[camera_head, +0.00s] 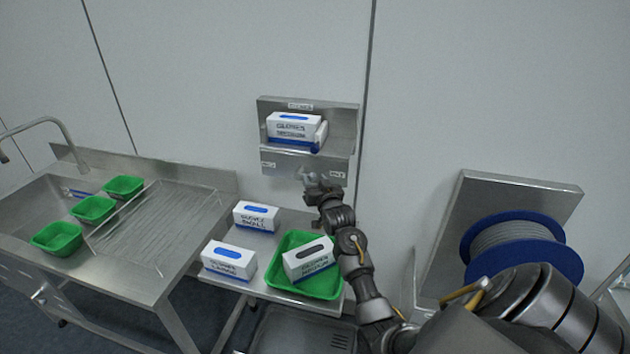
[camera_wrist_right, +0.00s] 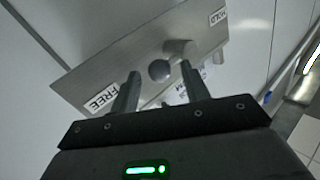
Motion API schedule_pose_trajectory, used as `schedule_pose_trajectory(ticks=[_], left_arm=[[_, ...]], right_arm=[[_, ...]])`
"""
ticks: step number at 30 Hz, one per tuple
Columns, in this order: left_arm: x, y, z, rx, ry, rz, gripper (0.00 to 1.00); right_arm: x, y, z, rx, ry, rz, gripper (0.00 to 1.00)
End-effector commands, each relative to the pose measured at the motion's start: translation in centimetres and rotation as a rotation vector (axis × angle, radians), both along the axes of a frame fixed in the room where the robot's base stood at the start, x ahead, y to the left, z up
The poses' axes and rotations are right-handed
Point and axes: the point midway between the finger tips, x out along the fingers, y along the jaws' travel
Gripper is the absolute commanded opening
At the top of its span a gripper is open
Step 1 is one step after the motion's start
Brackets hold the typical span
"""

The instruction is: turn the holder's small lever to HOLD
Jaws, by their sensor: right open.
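The metal holder (camera_head: 347,132) is fixed to the wall, with a white-and-blue glove box (camera_head: 293,128) in it. The wrist view shows its lower panel (camera_wrist_right: 125,62), with a FREE label (camera_wrist_right: 103,100) at the left and a HOLD label (camera_wrist_right: 218,17) at the upper right. My right gripper (camera_head: 310,178) is open at the panel. In the wrist view its fingers (camera_wrist_right: 161,80) stand either side of the knob; contact cannot be told. My left gripper is out of view.
Below are glove boxes (camera_head: 256,216) on a steel bench, one in a green tray (camera_head: 335,285). A sink unit with a wire rack (camera_head: 160,225) and green bowls (camera_head: 92,209) stands at the left. A blue reel (camera_head: 570,262) is at the right.

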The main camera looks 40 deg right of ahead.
Motion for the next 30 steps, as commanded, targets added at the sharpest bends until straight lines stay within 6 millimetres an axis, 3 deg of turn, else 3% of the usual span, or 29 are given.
schedule_pose_trajectory(ticks=[2,12,23,30], left_arm=[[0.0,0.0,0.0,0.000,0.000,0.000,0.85],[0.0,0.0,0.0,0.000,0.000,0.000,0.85],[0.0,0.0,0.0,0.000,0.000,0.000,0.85],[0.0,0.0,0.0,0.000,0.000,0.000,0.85]], right_arm=[[0.0,0.0,0.0,0.000,0.000,0.000,0.45],[0.0,0.0,0.0,0.000,0.001,-0.001,0.04],[0.0,0.0,0.3,-0.022,0.031,0.000,0.03],[0.1,0.0,1.3,-0.104,0.144,-0.001,0.03]])
